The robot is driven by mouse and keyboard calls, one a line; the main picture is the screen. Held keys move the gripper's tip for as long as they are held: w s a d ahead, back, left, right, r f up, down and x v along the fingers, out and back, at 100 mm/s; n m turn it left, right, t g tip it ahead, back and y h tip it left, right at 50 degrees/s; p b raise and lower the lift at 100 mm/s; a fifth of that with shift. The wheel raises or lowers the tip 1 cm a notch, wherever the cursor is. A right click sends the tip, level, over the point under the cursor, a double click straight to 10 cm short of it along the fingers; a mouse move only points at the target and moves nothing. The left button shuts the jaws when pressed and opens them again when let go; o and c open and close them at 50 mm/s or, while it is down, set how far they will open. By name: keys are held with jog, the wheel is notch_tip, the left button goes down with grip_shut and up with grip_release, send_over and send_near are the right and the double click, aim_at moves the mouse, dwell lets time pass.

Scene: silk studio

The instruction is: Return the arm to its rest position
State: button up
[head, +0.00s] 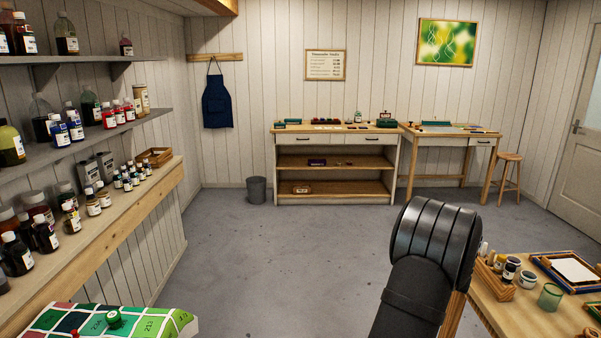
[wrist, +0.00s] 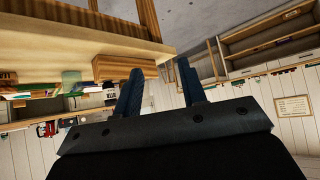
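My arm (head: 432,245) rises as a black ribbed link at the lower right of the head view, in front of the worktable (head: 500,312). My gripper does not show in the head view. In the wrist view my gripper (wrist: 160,68) has two dark blue fingers standing apart, with nothing held between them. The wrist picture is upside down or strongly rolled. A wooden table (wrist: 60,45) shows at the upper left there, close beyond the fingers. I cannot tell the exact distance.
The worktable carries a wooden caddy with jars, a green glass (head: 550,296) and a blue-framed tray (head: 572,270). Shelves of bottles (head: 75,128) line the left wall. A colour-patch board (head: 170,322) is at lower left. The grey floor (head: 270,260) between is clear.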

jog(key=w+a+n, duration=0.1)
jog(key=w+a, duration=0.2)
jog(key=a, duration=0.4)
jog(key=shift+w+t+y, duration=0.15)
jog(key=shift+t+y, duration=0.15)
jog(key=shift+y, duration=0.1)
jog(key=shift+o, duration=0.4)
jog(key=shift+f, duration=0.1)
